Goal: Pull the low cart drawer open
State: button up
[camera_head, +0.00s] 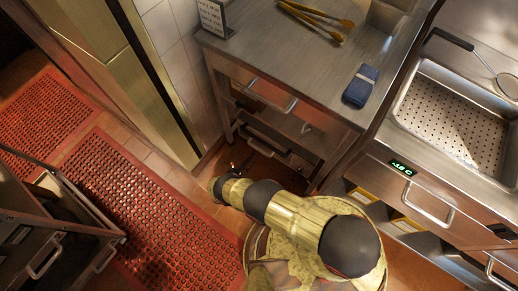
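The steel cart (300,62) stands at the top middle, with an upper drawer handle (272,98) on its front. The low cart drawer (285,154) sits in the shadowed space beneath, close to the floor. Its dark handle bar (260,146) is partly visible; I cannot tell for certain whether the drawer is fully shut. My gripper (236,168) is at the far end of my yellow arm, low in front of the drawer and a little left of it. It appears apart from the handle. The fingers are small and dark, so their opening is unclear.
Red floor mats (150,205) cover the left floor, with another drawer unit (45,235) at lower left.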

aim_at(259, 150)
jog(key=shift+b+x, duration=0.85)
jog(key=shift+x, duration=3.05)
jog(key=c, duration=0.3)
jog(key=c, duration=0.4)
grip_shut()
